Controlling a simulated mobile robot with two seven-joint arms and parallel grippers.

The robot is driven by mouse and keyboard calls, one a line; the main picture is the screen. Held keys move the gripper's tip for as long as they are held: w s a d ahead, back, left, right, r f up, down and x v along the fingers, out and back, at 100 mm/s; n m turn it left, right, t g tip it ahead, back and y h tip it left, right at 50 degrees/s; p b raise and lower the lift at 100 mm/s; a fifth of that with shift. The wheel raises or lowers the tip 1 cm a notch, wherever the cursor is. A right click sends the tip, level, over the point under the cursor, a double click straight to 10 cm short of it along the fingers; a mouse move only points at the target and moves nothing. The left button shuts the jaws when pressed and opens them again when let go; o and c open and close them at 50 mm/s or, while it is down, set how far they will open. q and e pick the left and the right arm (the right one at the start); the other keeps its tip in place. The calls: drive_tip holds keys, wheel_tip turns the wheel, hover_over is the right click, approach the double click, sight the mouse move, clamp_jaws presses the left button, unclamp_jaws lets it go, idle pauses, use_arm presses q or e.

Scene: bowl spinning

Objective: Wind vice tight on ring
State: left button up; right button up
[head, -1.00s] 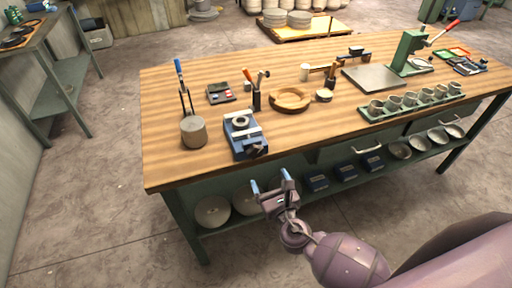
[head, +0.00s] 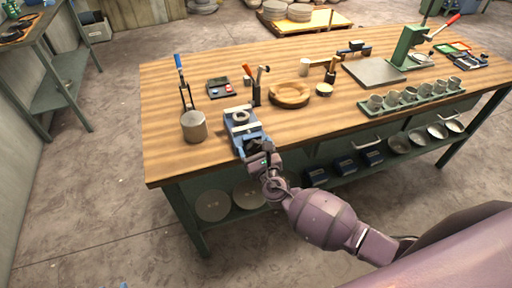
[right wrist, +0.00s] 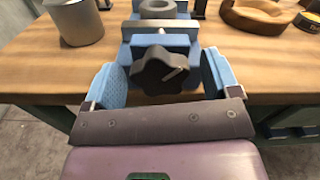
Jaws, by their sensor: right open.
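The blue vice (head: 241,122) stands near the front left edge of the wooden bench; it also shows in the right wrist view (right wrist: 160,38). A grey ring (right wrist: 158,8) sits between the vice's jaws; whether they touch it I cannot tell. A dark lobed knob (right wrist: 160,72) is on the vice's front, facing me. My right gripper (head: 262,152) is at the vice's front. In the right wrist view its blue fingers (right wrist: 163,75) are open, one on each side of the knob, with gaps between. My left gripper is not in view.
A metal cylinder (head: 194,126) with a blue-handled tool stands left of the vice. A wooden ring (head: 290,94) and upright tools (head: 258,85) stand behind and to the right. A tray of cups (head: 410,95) is farther right. Bare wood lies around the vice.

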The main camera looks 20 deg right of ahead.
drive_tip(key=c, duration=0.9)
